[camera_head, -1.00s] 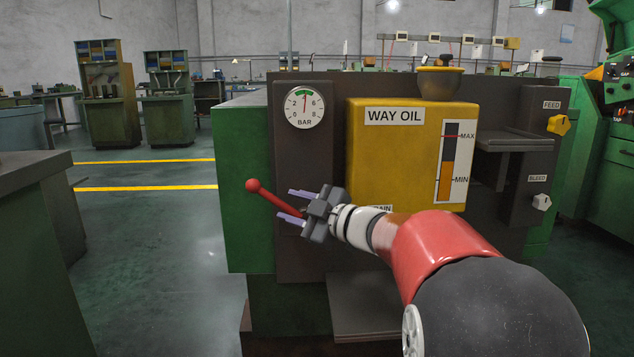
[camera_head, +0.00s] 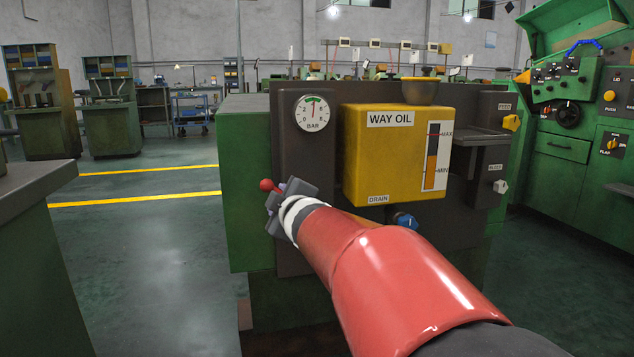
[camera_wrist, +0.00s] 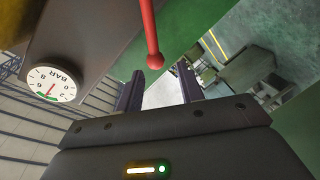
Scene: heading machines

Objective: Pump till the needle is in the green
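The pressure gauge (camera_head: 312,113) is a round white BAR dial with a green arc at the top. Its red needle points up close to the green arc; I cannot tell exactly whether it is inside. The dial also shows in the wrist view (camera_wrist: 50,87). A red lever with a red ball knob (camera_head: 266,185) is left of and below the gauge. My gripper (camera_head: 276,196) is beside the knob and hides most of the lever. In the wrist view, my gripper (camera_wrist: 160,88) has its fingers apart, with the knob (camera_wrist: 155,62) before the gap, seemingly not gripped.
A yellow WAY OIL tank (camera_head: 395,155) stands right of the gauge, with a blue drain knob (camera_head: 404,221) below. Yellow FEED (camera_head: 511,122) and pale BLEED (camera_head: 500,187) knobs are farther right. Open floor (camera_head: 150,245) lies left of the green machine.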

